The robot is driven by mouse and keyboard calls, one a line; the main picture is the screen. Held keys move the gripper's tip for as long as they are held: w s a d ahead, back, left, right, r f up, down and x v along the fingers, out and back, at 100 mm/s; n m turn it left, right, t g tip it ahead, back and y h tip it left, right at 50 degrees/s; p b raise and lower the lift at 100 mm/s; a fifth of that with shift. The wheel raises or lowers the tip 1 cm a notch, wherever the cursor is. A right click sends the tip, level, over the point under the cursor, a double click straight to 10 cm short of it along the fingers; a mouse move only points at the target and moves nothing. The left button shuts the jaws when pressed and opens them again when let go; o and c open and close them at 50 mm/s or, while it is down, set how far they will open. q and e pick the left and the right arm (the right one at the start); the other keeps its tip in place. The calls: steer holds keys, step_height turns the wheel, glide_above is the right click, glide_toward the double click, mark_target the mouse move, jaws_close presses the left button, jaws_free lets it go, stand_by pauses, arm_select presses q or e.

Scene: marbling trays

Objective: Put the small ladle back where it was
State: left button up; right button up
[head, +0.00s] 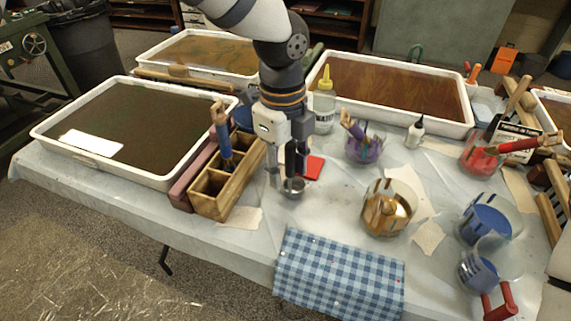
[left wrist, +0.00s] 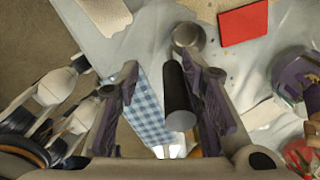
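The small ladle has a metal cup (head: 293,187) low at the table and a dark upright handle (head: 290,158) in the head view. In the left wrist view its round cup (left wrist: 188,38) is at the far end and its black handle (left wrist: 177,95) points toward the camera. My left gripper (head: 287,165) is around the handle from above. Its fingers (left wrist: 165,90) are apart, with a clear gap between the left finger and the handle; the handle is close to the right finger. I cannot tell whether it touches. My right gripper is not in view.
A wooden caddy (head: 208,205) with a blue-handled brush stands left of the ladle. A red card (head: 313,168), a bottle (head: 324,105), a purple jar (head: 364,148) and an amber jar (head: 388,208) stand nearby. A checked cloth (head: 340,275) hangs over the front edge.

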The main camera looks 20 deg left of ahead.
arm_select(q)
step_height(320, 180, up, 12)
steer(key=shift+a+r, duration=0.15)
